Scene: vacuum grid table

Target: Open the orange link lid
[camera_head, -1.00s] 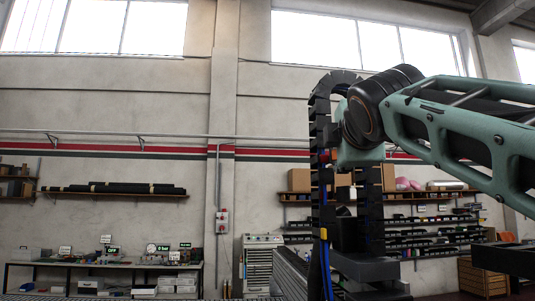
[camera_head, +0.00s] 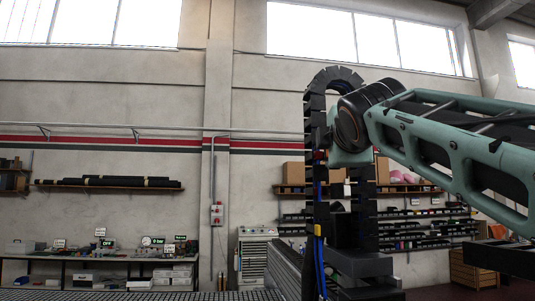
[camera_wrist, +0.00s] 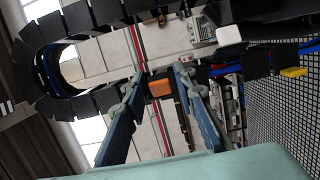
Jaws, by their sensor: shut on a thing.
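The orange link lid (camera_wrist: 160,89) shows as a small block between the fingertips of my gripper (camera_wrist: 159,76) in the wrist view. The two blue-grey fingers lean in toward each other and are shut on it. How the lid sits on its link cannot be seen. A black link chain (camera_wrist: 50,70) curves across the upper left of the wrist view. In the head view the chain (camera_head: 312,125) stands as a tall arch with blue cables in it. My fingers and the orange lid cannot be made out in the head view.
The grid table (camera_head: 150,294) edges the bottom of the head view and fills the right of the wrist view (camera_wrist: 285,120). A workbench (camera_head: 105,262), shelves and a white drawer cabinet (camera_head: 257,258) stand behind.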

